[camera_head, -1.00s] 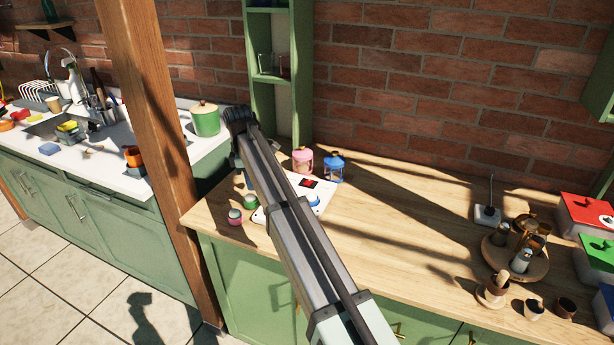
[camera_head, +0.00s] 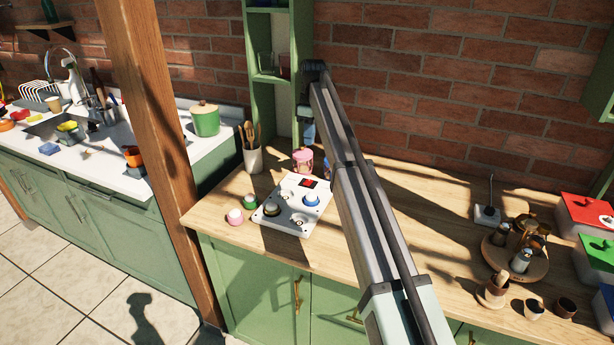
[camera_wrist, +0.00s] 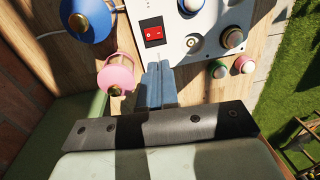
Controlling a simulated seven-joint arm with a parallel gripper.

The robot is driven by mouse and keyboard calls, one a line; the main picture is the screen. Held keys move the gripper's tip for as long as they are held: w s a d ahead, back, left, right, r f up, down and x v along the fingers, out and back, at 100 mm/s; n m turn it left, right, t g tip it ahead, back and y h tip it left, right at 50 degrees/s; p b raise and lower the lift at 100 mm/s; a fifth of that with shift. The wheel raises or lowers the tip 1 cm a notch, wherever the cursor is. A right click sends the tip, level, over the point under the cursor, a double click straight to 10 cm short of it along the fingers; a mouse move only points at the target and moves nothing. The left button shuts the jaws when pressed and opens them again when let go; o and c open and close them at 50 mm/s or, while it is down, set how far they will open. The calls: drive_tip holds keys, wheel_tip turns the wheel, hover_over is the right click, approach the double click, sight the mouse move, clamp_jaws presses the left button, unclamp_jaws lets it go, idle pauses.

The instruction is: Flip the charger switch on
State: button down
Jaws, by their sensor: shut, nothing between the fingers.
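The white charger board (camera_head: 290,214) lies on the wooden counter, with a red switch (camera_head: 309,183) at its far edge. The red switch also shows in the wrist view (camera_wrist: 154,36), with two halves in a dark frame. I cannot tell which way it is flipped. A blue-topped lantern (camera_head: 311,199) and a dark one sit on the board. In the wrist view my gripper (camera_wrist: 158,68) is shut and empty, its blue-grey fingertips beside the board's edge, just below the switch in the picture and apart from it.
A pink lantern (camera_wrist: 116,76) stands close beside my fingers, and a blue lantern (camera_wrist: 88,18) stands beyond it. Green (camera_head: 250,202) and pink (camera_head: 235,216) lanterns stand left of the board. A utensil pot (camera_head: 253,158) stands behind.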

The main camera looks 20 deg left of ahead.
sight(307, 183)
drive_tip(key=f, duration=0.4)
drive_tip(key=s+f, duration=0.1)
drive_tip(key=f, duration=0.9)
drive_tip(key=shift+s, duration=0.35)
drive_tip(key=shift+s+f+t, duration=0.15)
drive_tip(key=shift+t, duration=0.15)
